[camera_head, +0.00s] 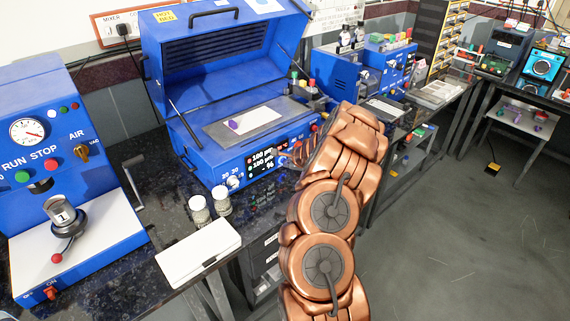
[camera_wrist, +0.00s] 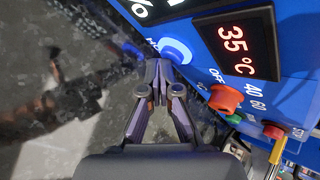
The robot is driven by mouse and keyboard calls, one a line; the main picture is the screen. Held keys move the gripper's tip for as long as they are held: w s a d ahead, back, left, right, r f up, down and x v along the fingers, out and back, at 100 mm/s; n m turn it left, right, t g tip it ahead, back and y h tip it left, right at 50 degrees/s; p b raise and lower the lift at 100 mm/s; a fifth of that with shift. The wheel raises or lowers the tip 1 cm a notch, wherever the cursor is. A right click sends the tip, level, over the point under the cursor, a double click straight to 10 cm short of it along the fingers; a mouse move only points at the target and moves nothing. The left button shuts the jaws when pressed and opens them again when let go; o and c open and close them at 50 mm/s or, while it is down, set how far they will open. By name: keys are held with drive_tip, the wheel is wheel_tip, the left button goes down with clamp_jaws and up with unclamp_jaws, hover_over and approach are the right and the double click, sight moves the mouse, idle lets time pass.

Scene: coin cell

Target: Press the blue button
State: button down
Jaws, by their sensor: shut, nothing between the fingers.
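In the wrist view a blue button (camera_wrist: 176,50) with a pale glowing ring sits on the blue panel, beside a display reading 35 °C. My gripper (camera_wrist: 158,68) is shut and empty. Its fingertips point at the panel and overlap the lower left edge of the button in the picture; I cannot tell whether they touch it. In the head view my copper arm reaches over the front of the blue machine with the open lid (camera_head: 218,170). The arm covers part of the front panel, so the button and my fingertips cannot be made out there.
In the wrist view a red knob (camera_wrist: 225,98) sits right of the button, with another red knob (camera_wrist: 273,131) beyond. In the head view two small jars (camera_head: 221,200) and a white case (camera_head: 197,254) stand on the dark bench.

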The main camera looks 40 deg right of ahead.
drive_tip(key=shift+s+f+b, duration=0.15)
drive_tip(key=shift+s+b, duration=0.25)
drive_tip(key=shift+s, duration=0.55)
drive_tip(key=shift+s+b, duration=0.35)
drive_tip(key=shift+s, duration=0.65)
drive_tip(key=shift+s+b, duration=0.3)
drive_tip(key=shift+s, duration=0.85)
